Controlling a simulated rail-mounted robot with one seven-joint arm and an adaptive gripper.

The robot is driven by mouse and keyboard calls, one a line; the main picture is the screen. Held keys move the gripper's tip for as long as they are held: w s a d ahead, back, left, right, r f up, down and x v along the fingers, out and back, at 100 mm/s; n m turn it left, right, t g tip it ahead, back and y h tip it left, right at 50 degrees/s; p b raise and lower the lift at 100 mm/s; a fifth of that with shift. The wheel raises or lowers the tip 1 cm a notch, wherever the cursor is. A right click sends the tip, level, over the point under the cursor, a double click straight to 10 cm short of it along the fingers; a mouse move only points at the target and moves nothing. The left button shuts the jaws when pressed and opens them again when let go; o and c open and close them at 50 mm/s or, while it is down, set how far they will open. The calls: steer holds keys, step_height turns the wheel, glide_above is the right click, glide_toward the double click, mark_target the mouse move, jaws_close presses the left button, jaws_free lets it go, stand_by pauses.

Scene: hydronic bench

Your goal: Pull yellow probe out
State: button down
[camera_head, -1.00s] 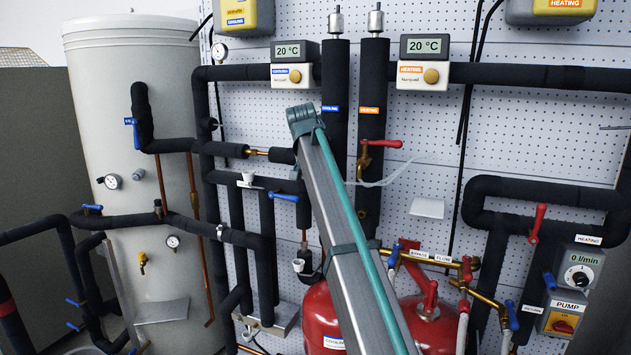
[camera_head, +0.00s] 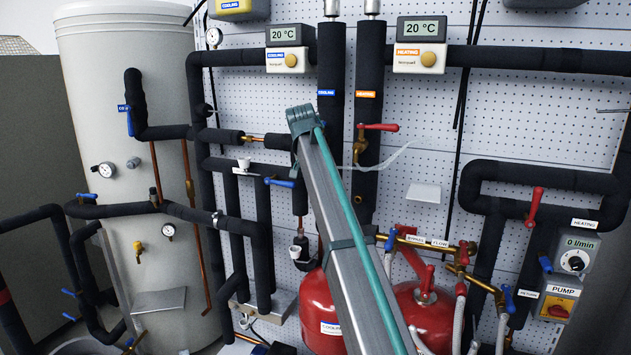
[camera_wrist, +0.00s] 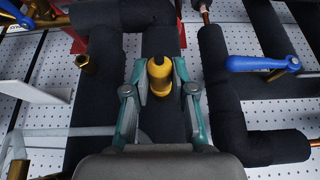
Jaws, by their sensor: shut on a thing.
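The yellow probe (camera_wrist: 158,75) shows in the wrist view as a yellow rounded head with a dark band, in front of a black insulated pipe. The teal fingers of my gripper (camera_wrist: 160,90) are on either side of it and shut on it. In the head view my arm hides the gripper and the held probe.
Black insulated pipes (camera_head: 322,100) surround the work spot. A blue lever (camera_wrist: 262,63) lies close right of my gripper and a brass fitting (camera_wrist: 90,63) to its left. Red vessels (camera_head: 318,312) stand below, and a pale tank (camera_head: 120,120) stands left.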

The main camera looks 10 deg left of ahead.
steer(key=shift+s+a, duration=0.1)
steer(key=shift+s, duration=0.3)
steer(key=s+a+p, duration=0.1)
steer(key=s+a, duration=0.1)
steer(key=s, duration=0.4)
stand_by(0.7)
steer(key=shift+r, duration=0.1)
